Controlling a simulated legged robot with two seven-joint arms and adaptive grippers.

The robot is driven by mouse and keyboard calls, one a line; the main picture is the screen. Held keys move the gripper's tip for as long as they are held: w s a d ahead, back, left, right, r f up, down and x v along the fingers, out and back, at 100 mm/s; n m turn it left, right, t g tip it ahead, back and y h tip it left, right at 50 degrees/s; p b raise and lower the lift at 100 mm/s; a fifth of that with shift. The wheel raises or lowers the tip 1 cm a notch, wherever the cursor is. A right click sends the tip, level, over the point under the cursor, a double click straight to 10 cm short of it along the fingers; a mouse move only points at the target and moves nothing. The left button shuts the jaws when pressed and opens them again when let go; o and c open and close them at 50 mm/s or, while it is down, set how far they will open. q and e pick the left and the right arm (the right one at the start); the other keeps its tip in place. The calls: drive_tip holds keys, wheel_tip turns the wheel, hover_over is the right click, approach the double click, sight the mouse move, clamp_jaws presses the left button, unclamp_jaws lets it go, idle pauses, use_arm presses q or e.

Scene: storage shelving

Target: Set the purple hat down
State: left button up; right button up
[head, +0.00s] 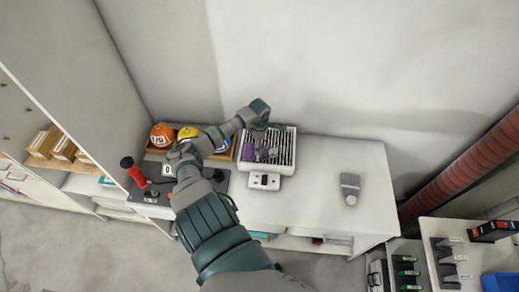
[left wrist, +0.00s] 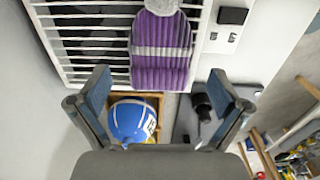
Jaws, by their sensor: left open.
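The purple hat (head: 263,153) lies on the white slatted rack (head: 291,142) on the white counter. In the left wrist view the hat (left wrist: 165,62) is ribbed, with a pale grey band and a grey bobble at the top edge of the picture. In the head view my left gripper (head: 261,124) is at the rack's back edge. My right gripper is not in view.
A dark mat (head: 150,196) bears a red-handled tool (head: 133,171). A grey object (head: 350,186) stands right; the counter between is clear.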

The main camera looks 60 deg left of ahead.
use_arm(q)
wheel_tip(320, 180, up, 6)
drive_tip(key=shift+r+b, duration=0.15)
drive_tip(key=shift+b, duration=0.15)
drive_tip(key=shift+d, duration=0.1)
idle(0.3)
